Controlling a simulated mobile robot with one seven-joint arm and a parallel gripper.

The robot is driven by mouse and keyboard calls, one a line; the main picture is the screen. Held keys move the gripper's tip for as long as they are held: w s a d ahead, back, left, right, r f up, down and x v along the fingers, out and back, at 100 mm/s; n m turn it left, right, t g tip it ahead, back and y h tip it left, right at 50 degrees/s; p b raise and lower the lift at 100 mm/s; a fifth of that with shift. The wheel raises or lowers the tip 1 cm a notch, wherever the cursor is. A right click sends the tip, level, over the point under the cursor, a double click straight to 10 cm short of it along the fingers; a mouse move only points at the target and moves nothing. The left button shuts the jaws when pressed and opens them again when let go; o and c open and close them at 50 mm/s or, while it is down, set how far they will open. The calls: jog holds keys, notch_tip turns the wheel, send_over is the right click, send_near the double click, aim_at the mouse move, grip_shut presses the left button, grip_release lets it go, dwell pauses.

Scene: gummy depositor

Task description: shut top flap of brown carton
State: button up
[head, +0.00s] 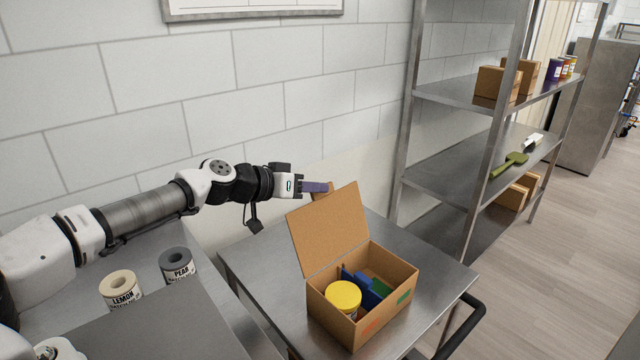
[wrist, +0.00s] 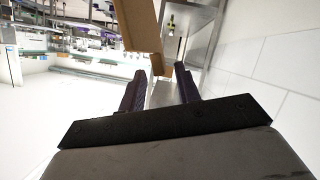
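The brown carton (head: 345,327) stands on a steel cart. Its top flap (head: 329,228) is raised, tilted back to the left, so the carton is open. Inside are a yellow-lidded jar (head: 343,296) and blue and green items. My gripper (head: 322,187) is behind the flap's upper edge, above the far side of the cart. In the wrist view my gripper's fingers (wrist: 160,82) are spread with nothing between them. A brown board, apparently the flap (wrist: 142,28), shows just beyond them. Whether the gripper touches the flap cannot be told.
A steel cart top (head: 265,265) has bare room left of the carton. A steel shelf rack (head: 470,160) stands behind on the right. Jars labelled lemon (head: 121,290) and pear (head: 178,266) stand at left. A tiled wall runs behind the arm.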

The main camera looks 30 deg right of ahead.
jog(key=shift+x, duration=1.45)
jog(key=shift+c, duration=0.3)
grip_shut()
